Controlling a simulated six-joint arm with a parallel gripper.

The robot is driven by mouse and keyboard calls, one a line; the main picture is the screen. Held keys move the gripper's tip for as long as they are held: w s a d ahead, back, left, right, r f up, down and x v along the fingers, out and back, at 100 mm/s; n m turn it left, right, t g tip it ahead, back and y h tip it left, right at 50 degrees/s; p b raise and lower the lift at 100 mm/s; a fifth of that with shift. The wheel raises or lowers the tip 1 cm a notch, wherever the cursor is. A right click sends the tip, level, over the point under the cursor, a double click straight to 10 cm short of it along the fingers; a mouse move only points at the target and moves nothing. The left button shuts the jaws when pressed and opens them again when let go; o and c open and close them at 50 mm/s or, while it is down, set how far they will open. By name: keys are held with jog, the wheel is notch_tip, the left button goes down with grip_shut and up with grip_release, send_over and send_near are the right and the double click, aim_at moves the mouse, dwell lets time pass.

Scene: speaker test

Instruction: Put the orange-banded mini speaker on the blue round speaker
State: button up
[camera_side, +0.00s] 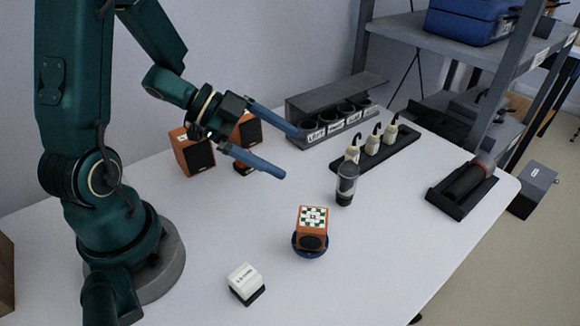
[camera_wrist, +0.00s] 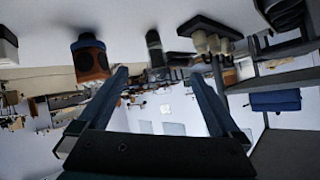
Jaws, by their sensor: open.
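The orange-banded mini speaker (camera_side: 311,225) is a small orange box with a dark front and a green-and-white checkered top. It rests upright on the blue round speaker (camera_side: 310,252), whose blue rim shows below it. In the wrist view, the picture is upside down, with the orange speaker (camera_wrist: 91,64) against the blue speaker (camera_wrist: 87,42) at upper left. My gripper (camera_side: 290,154) is open and empty. It is up and behind the two speakers, apart from both. Its two blue fingers also show wide apart in the wrist view (camera_wrist: 159,77).
A white block (camera_side: 245,280) with a dark base stands at the front. A dark bottle (camera_side: 346,186) stands behind the stacked speakers. Larger orange speakers (camera_side: 192,153), a black rack of cream bottles (camera_side: 376,150), a grey labelled holder (camera_side: 335,108) and a black cradle (camera_side: 462,188) stand farther back.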

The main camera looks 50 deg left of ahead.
jog(key=w+a+r+n+t+y, duration=0.2)
jog(key=a+r+n+y, duration=0.6)
jog(key=y, duration=0.3)
jog(key=s+d+f+n+g+h, duration=0.1)
jog(key=s+d+n+g+h, duration=0.2)
jog(key=s+d, duration=0.8)
jog(key=s+n+g, duration=0.1)
jog(key=s, duration=0.1)
jog(key=shift+s+d+g, duration=0.25)
jog(key=shift+s+g, duration=0.1)
jog(key=shift+g, duration=0.05)
